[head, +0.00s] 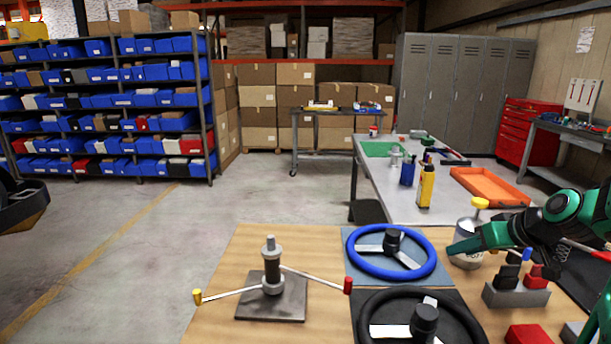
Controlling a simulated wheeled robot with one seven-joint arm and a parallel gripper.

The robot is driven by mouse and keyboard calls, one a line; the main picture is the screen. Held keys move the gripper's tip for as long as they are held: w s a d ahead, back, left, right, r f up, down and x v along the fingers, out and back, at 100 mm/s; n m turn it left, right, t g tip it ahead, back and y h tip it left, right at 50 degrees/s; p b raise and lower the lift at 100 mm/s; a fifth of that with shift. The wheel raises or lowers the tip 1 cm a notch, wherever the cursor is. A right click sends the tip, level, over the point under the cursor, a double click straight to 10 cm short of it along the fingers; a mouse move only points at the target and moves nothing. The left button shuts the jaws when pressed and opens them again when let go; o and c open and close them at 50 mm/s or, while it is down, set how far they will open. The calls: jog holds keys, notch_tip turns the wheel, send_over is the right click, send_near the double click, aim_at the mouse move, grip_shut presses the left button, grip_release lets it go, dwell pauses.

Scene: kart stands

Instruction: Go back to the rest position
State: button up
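My green-and-black arm comes in from the right edge. Its green end, where my gripper (465,245) is, points left above the right part of the wooden table, beside a grey can (468,258) and partly in front of it. The fingers are too small and overlapped to tell whether they are open or shut, and I see nothing clearly held. A blue steering wheel (362,268) lies left of the gripper on a blue-grey mat. A black steering wheel (371,322) lies nearer to me, cut off by the bottom edge.
An upright post on a square plate (271,308) stands at the table's left, with yellow-tipped and red-tipped rods. A grey block (516,296) with coloured knobs and a red block (528,335) sit at the right. Behind is a grey table (398,207) with an orange tray (490,187).

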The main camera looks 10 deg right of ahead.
jog(key=a, duration=0.3)
jog(key=a+g, duration=0.1)
jog(key=a, duration=0.2)
jog(key=a+f+g, duration=0.1)
jog(key=a, duration=0.3)
jog(key=shift+s+n, duration=0.4)
jog(key=shift+s+a+g+h, duration=0.95)
jog(key=shift+s+a, duration=2.15)
jog(key=shift+a, duration=1.6)
jog(key=s+d+m+g, duration=0.2)
jog(key=s+d, duration=0.3)
jog(key=s, duration=0.3)
jog(key=s+d+f+m+g, duration=0.1)
jog(key=s+d+m+g, duration=0.1)
jog(key=s+d+m, duration=0.2)
jog(key=s+d, duration=0.2)
jog(key=s, duration=0.2)
jog(key=shift+s+d+m+g, duration=0.15)
jog(key=shift+s+m+g, duration=0.1)
jog(key=shift+m+g, duration=0.15)
jog(key=shift+y, duration=0.25)
